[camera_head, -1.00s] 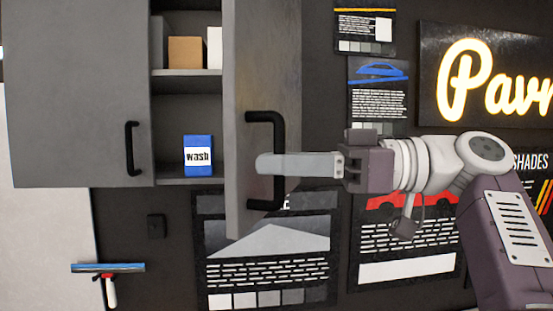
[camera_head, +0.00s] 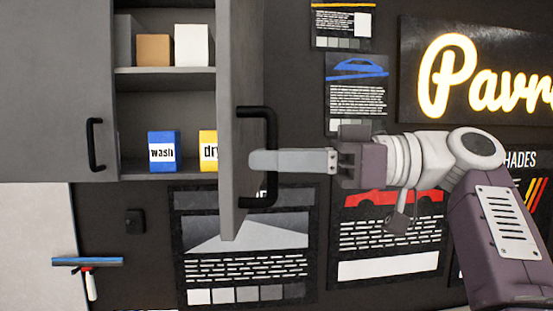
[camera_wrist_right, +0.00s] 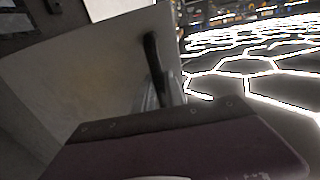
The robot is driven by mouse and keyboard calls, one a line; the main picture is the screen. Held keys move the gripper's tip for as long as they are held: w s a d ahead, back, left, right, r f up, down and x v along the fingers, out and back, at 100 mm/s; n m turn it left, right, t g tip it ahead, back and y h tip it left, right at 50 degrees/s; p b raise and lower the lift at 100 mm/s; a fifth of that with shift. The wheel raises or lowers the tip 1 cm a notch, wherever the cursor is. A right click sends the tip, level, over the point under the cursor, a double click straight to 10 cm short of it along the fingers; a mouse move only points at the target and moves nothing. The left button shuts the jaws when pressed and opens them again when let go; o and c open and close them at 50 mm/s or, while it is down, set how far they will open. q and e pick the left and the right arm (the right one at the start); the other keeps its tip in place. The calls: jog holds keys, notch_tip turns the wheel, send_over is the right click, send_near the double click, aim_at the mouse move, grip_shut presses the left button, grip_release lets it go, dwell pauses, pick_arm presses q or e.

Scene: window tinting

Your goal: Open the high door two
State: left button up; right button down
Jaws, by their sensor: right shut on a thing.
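The grey cabinet door (camera_head: 237,100) on the right stands swung open, seen nearly edge-on in the head view. Its black bar handle (camera_head: 271,130) is on the outer face. My right gripper (camera_head: 262,162) is shut on this handle from the right. In the right wrist view the door panel (camera_wrist_right: 100,85) and the dark handle (camera_wrist_right: 153,60) show, with the fingers (camera_wrist_right: 155,95) at the handle's lower part. The other cabinet door (camera_head: 50,90), with its own black handle (camera_head: 94,145), is closed on the left. My left gripper is not in view.
The open compartment holds a brown box (camera_head: 154,50) and a white box (camera_head: 192,45) on the shelf (camera_head: 165,71), and a blue "wash" box (camera_head: 163,152) and a yellow box (camera_head: 208,150) below. A squeegee (camera_head: 87,262) hangs lower left. Posters (camera_head: 356,95) and a lit sign (camera_head: 480,75) cover the wall.

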jog(key=shift+r, duration=0.1)
jog(key=c, duration=1.4)
grip_release()
jog(key=shift+a, duration=0.1)
jog(key=s+d, duration=0.1)
jog(key=d, duration=0.8)
jog(key=shift+s+p, duration=0.25)
jog(key=shift+p, duration=0.2)
